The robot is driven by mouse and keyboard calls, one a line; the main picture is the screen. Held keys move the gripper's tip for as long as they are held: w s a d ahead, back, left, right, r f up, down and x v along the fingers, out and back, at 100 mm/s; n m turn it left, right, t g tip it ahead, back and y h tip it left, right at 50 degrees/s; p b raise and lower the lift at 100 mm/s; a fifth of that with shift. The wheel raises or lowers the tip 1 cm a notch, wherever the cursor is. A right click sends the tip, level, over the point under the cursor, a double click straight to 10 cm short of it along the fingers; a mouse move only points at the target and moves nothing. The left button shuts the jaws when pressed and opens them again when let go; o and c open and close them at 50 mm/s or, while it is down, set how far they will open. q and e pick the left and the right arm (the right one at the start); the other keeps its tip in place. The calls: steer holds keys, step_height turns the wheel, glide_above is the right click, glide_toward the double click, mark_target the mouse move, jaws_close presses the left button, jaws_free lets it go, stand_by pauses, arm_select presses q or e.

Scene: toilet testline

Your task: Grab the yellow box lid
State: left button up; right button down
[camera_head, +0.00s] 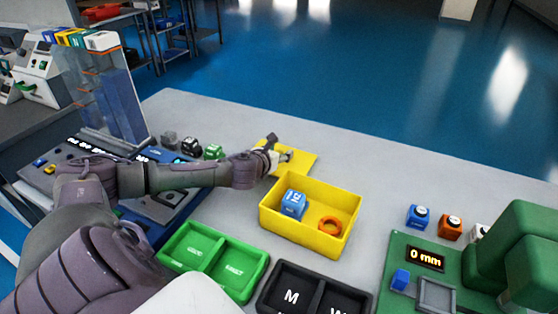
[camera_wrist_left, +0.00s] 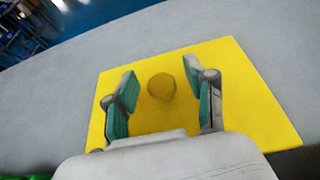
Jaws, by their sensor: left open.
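The yellow box lid (camera_head: 299,161) lies flat on the grey table behind the yellow box. In the left wrist view the lid (camera_wrist_left: 235,85) fills the middle, with a round darker yellow knob (camera_wrist_left: 161,87) on it. My left gripper (camera_head: 278,154) is over the lid; it is open. In the left wrist view its two fingers (camera_wrist_left: 163,95) stand on either side of the knob, with space between each finger and the knob. The yellow box (camera_head: 310,236) is open and holds a blue cube (camera_head: 293,204) and an orange ring (camera_head: 330,225). My right gripper is not in view.
A green two-part tray (camera_head: 213,262) and a black tray (camera_head: 315,293) stand in front of the box. A green measuring machine (camera_head: 450,272) and small coloured cubes (camera_head: 418,216) are at right. More cubes (camera_head: 190,146) sit left of the lid. The table behind is clear.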

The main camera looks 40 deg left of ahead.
arm_select(q)
jaws_close()
stand_by(0.3)
